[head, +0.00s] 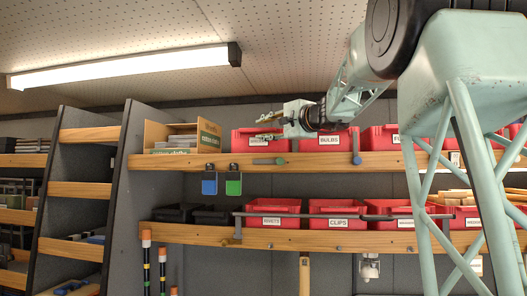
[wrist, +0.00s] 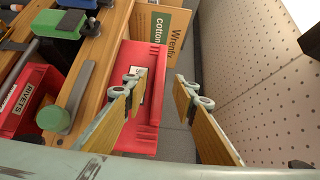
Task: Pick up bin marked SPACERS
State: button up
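No label reading SPACERS is legible in either view. The leftmost red bin (head: 243,139) on the upper shelf sits partly behind my gripper (head: 268,128) in the head view; its white label is partly covered and I cannot read it. In the wrist view a red bin (wrist: 138,142) lies below and between the fingers, its label mostly hidden by one finger. My gripper (wrist: 158,84) is open, with empty space between its two fingers. The fingers appear above the bin; I cannot tell whether they touch it.
A grey bar with a green knob (wrist: 52,118) lies along the shelf edge before the bin. A cardboard box (wrist: 160,32) stands beside it. The BULBS bin (head: 347,139) is to the right. The RIVETS bin (wrist: 20,105) is on the lower shelf, behind a long grey rod (head: 340,215).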

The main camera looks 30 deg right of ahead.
jog(key=shift+w+a+p, duration=0.15)
jog(key=shift+w, duration=0.6)
jog(key=shift+w+a+p, duration=0.1)
jog(key=shift+w+p, duration=0.05)
jog(key=shift+w, duration=0.55)
grip_shut()
